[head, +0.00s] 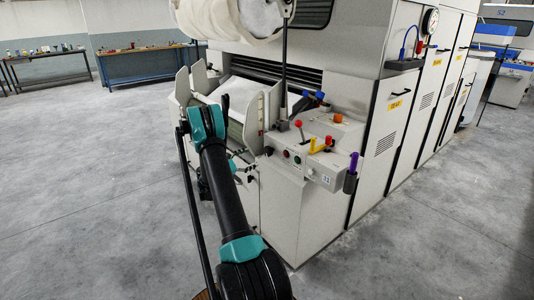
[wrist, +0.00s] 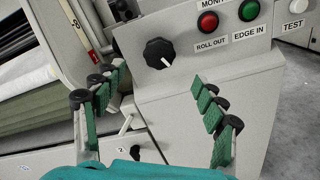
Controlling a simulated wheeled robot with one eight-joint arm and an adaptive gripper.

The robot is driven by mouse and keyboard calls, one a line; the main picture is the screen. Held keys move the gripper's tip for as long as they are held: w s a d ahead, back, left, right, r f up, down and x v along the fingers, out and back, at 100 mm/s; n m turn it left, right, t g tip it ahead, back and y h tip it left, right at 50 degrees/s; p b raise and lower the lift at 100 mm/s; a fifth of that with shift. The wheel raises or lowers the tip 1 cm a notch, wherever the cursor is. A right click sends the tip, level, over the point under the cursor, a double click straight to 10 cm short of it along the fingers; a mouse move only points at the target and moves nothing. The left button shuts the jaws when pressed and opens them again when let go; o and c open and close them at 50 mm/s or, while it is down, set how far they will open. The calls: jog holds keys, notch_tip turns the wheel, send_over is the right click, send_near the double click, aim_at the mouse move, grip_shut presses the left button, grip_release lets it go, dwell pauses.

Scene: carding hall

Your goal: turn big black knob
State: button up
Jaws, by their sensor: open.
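The big black knob (wrist: 159,53) sits on the sloped light-grey panel in the wrist view. It has a scalloped edge and a white pointer mark toward its lower right. My gripper (wrist: 158,82) is open, with green-padded fingers spread to the left and right below the knob in the picture. Nothing is between the fingers, and they look apart from the knob. In the head view my arm reaches to the left side of the machine's control box (head: 307,150), and the gripper is mostly hidden behind the arm.
A red button (wrist: 207,22) and a green button (wrist: 248,10) sit right of the knob. A white lever (wrist: 126,122) and a small black part (wrist: 135,152) lie low between the fingers in the picture. Levers with red (head: 299,124) and yellow (head: 319,145) ends rise from the control box.

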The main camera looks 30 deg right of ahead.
aim_at(267, 152)
jog(key=d, duration=0.7)
jog(key=w+d, duration=0.1)
jog(key=d, duration=0.3)
jog(key=shift+d, duration=0.25)
jog(key=c, duration=1.2)
jog(key=shift+o, duration=0.2)
jog(key=shift+m, duration=0.3)
jog(key=m, duration=0.3)
jog(key=shift+s, duration=0.1)
jog(key=shift+f+m, duration=0.15)
jog(key=shift+m, duration=1.85)
